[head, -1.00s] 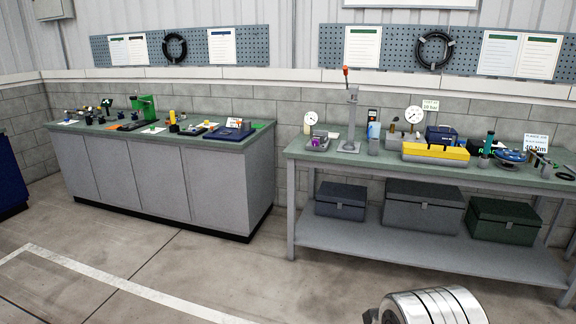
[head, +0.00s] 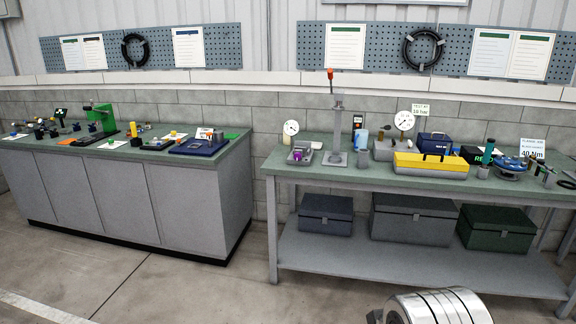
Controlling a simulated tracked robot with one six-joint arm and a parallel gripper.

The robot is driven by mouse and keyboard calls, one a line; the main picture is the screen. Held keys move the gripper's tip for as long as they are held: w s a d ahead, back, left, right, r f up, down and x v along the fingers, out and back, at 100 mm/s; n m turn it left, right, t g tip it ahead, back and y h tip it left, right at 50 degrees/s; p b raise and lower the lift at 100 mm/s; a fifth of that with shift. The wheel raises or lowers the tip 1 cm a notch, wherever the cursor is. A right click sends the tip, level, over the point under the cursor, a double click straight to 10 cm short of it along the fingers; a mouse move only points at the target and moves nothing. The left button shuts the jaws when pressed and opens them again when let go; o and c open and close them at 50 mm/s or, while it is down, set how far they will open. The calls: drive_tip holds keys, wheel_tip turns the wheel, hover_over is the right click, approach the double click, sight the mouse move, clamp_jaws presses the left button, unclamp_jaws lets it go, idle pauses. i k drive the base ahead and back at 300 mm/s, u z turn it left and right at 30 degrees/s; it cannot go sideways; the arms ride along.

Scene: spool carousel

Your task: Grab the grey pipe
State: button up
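I cannot single out the grey pipe for certain. A short grey cylinder (head: 363,158) stands upright on the right workbench (head: 290,163), beside the base of a tall grey lever stand with a red-tipped handle (head: 337,130). It is small in the picture, and I cannot tell if it is a pipe. My gripper is not in view. Only a rounded silver part of my arm shows at the bottom right edge, well in front of the bench.
A long grey cabinet (head: 185,200) with small parts on top stands at the left. The right bench also holds gauges, a yellow box (head: 431,165) and a blue handwheel (head: 508,165). Several lidded boxes sit on its lower shelf (head: 390,262). The floor ahead is clear.

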sight(362, 157)
drive_tip(key=z, duration=0.1)
drive_tip(key=i, duration=3.4)
drive_tip(key=u, duration=0.1)
